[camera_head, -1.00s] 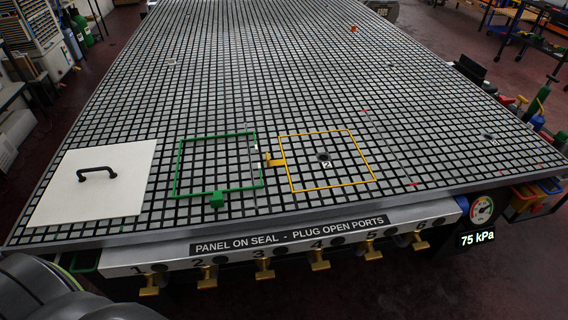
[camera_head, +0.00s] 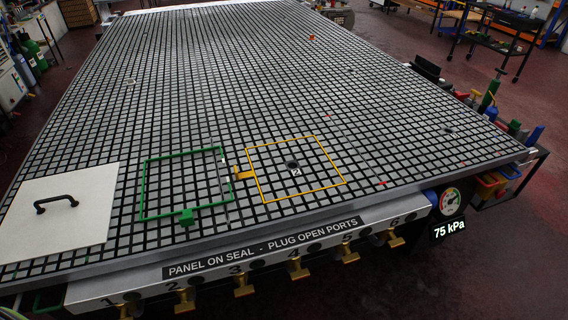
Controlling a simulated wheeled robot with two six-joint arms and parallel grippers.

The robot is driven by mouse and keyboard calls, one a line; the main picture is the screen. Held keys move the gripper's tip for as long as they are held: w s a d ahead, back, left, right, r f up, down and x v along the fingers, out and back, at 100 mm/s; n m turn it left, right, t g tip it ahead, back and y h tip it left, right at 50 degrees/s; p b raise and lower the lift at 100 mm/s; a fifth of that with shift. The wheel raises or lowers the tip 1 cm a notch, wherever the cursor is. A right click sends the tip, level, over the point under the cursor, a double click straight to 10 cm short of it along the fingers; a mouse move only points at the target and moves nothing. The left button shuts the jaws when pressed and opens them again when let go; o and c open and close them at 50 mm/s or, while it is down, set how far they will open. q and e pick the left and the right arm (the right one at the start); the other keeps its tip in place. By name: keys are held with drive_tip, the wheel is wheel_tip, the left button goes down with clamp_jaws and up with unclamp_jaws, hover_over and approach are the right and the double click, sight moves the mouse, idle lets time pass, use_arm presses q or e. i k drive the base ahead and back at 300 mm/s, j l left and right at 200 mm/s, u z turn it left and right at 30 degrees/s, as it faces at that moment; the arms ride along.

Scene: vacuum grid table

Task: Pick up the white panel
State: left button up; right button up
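The white panel (camera_head: 66,222) is a flat square plate with a black handle (camera_head: 56,203) on top. It lies on the near left corner of the grid table (camera_head: 260,75), and its left edge is cut off by the picture's edge. Nothing is touching it. Neither of my grippers shows in the head view.
A green frame (camera_head: 144,190) and a yellow frame (camera_head: 331,163) lie right of the panel. The front rail (camera_head: 245,262) carries several brass valves and a gauge (camera_head: 450,202) reading 75 kPa.

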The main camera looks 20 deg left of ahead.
sight(63, 212)
drive_tip(key=u, duration=2.1)
drive_tip(key=i+z, duration=0.25)
